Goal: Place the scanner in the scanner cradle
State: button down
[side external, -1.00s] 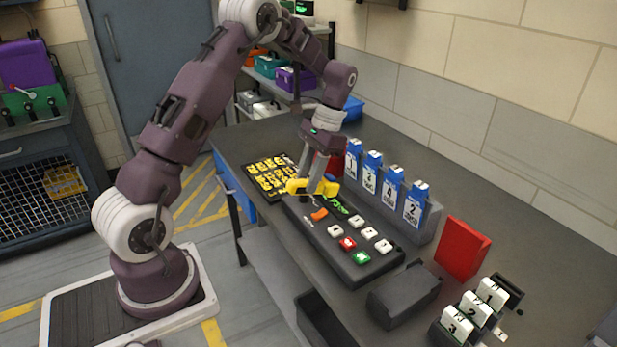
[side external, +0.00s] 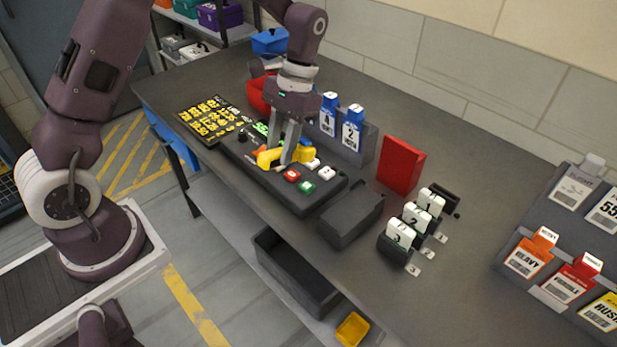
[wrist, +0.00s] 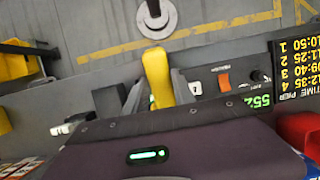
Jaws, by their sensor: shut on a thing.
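My gripper (side external: 286,158) is shut on a yellow object (side external: 268,157), which looks like the scanner. It sticks out on both sides of the fingers, above the dark control panel (side external: 233,152). In the wrist view the yellow scanner (wrist: 157,72) lies between the two fingers. Whether it touches the panel is unclear. A dark grey block-shaped holder (side external: 350,217) stands right of the panel and may be the scanner cradle; I cannot tell for sure.
A red upright holder (side external: 401,165) and a rack of numbered white tags (side external: 414,221) stand to the right. Blue cards (side external: 352,130) stand behind the panel. A label board (side external: 562,262) is at far right. Bare bench (side external: 465,265) lies between.

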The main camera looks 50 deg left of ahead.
jog(key=w+d+r+t, duration=0.1)
jog(key=w+d+t, duration=0.1)
jog(key=d, duration=0.5)
jog(key=w+d+r+t, duration=0.1)
jog(key=w+d+r, duration=0.1)
jog(key=d, duration=0.5)
send_over(347, 212)
jog(key=shift+t, duration=0.3)
notch_tip(347, 212, down, 9)
jog(key=shift+s+f, duration=0.1)
jog(key=shift+f, duration=0.35)
jog(key=shift+f, duration=0.2)
jog(key=c, duration=1.1)
grip_release()
jog(key=shift+o, duration=0.2)
jog(key=shift+r, duration=0.1)
notch_tip(347, 212, up, 12)
jog(key=shift+r, duration=0.2)
